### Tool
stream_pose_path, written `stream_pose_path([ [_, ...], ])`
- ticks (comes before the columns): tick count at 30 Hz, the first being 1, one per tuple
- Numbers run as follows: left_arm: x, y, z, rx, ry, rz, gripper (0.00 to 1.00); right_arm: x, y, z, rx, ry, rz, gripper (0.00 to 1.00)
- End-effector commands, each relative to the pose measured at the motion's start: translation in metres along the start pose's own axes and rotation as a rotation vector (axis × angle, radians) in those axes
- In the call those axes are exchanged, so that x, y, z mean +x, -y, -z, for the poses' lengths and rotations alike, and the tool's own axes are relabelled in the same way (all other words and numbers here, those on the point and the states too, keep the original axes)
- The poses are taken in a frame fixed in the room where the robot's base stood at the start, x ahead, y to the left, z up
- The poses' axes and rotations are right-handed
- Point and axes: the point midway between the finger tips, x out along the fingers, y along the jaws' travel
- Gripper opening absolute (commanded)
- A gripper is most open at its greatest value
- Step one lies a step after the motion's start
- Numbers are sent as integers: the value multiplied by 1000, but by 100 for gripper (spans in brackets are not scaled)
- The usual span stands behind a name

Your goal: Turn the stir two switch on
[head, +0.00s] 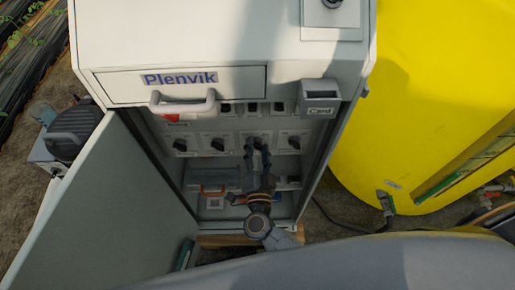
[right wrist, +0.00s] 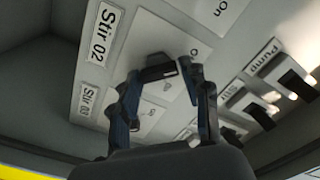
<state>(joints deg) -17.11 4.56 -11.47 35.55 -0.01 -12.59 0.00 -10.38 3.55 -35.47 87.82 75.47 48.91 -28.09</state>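The Stir 02 label (right wrist: 103,33) shows in the right wrist view beside a white switch plate. A dark rotary switch knob (right wrist: 158,69) on that plate sits between the fingertips of my right gripper. The gripper (right wrist: 161,80) is open, one finger on each side of the knob; whether either finger touches it I cannot tell. In the head view my right gripper (head: 257,145) reaches into the open cabinet at the third knob from the left in the row. The knob's pointer is partly hidden by the fingers. My left gripper is not in view.
Neighbouring knobs (head: 217,144) and (head: 294,142) sit close on either side. The Stir 03 label (right wrist: 88,100) is nearby. The cabinet door (head: 110,210) hangs open at left. A Card box (head: 320,96) juts out at upper right. A yellow tank (head: 430,90) stands at right.

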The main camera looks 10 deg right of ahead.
Motion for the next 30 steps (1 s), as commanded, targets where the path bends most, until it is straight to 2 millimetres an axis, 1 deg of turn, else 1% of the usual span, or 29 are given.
stream_pose_path([
  [1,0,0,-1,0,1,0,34,0,0,0,0,0,0,30],
  [4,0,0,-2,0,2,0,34,0,0,0,0,0,0,9],
  [5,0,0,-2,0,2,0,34,0,0,0,0,0,0,8],
  [11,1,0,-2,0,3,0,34,0,0,0,13,0,-1,8],
  [17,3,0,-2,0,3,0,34,-1,-2,-1,84,0,-3,8],
  [23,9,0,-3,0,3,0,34,-1,-3,-1,228,-1,-3,8],
  [30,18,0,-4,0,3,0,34,-1,-4,-2,453,0,-3,8],
])
